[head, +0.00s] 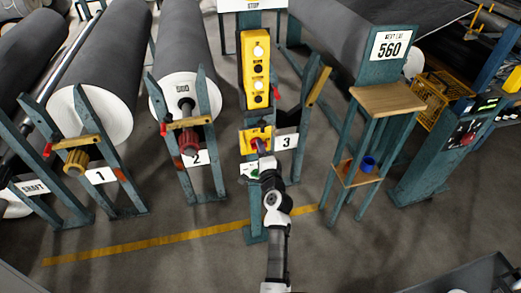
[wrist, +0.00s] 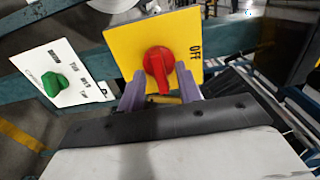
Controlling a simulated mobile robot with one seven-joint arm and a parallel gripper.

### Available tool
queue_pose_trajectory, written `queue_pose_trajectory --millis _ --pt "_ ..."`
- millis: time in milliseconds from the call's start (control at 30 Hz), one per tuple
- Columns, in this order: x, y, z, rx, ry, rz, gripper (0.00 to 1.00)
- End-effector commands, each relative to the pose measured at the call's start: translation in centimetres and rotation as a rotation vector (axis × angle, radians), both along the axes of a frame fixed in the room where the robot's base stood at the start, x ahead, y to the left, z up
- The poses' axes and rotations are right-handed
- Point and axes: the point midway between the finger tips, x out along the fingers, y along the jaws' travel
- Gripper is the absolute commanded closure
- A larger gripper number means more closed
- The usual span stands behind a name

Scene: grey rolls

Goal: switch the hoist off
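A yellow switch plate (head: 247,138) with a red rotary knob (head: 259,146) is fixed to the teal post under the yellow push-button box (head: 256,70). In the wrist view the red knob (wrist: 159,65) sits mid-plate, its handle pointing down in the picture. The word OFF stands at the right of the yellow plate (wrist: 126,48). My gripper (wrist: 160,92) is open, its two lavender fingers on either side of the knob's handle with gaps showing. Whether a fingertip touches the plate I cannot tell. In the head view my gripper (head: 264,163) partly covers the area below the knob.
A white plate (wrist: 83,82) with a green knob (wrist: 55,84) is beside the yellow plate. Large grey rolls (head: 95,75) on teal stands are at left. A small wooden-topped stand (head: 385,98) is at right. The floor in front is mostly clear, with a yellow line (head: 180,237).

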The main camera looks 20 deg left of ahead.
Motion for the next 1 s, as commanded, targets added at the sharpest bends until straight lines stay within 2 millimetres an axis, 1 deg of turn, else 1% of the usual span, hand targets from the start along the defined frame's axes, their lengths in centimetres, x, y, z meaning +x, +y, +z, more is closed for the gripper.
queue_pose_trajectory --millis 200,233,400,500,767,1000 --pt "0.02 0.05 -0.04 0.0 0.0 0.0 0.65" --pt "0.02 0.05 -0.04 0.0 0.0 0.0 0.67" --pt "0.01 0.04 -0.04 0.0 0.0 0.0 0.89" --pt "0.01 0.03 -0.04 0.0 0.0 0.0 1.0" --pt "0.01 0.03 -0.09 -0.009 -0.006 0.0 1.0" --pt "0.01 0.01 -0.28 -0.082 -0.057 0.0 1.0"
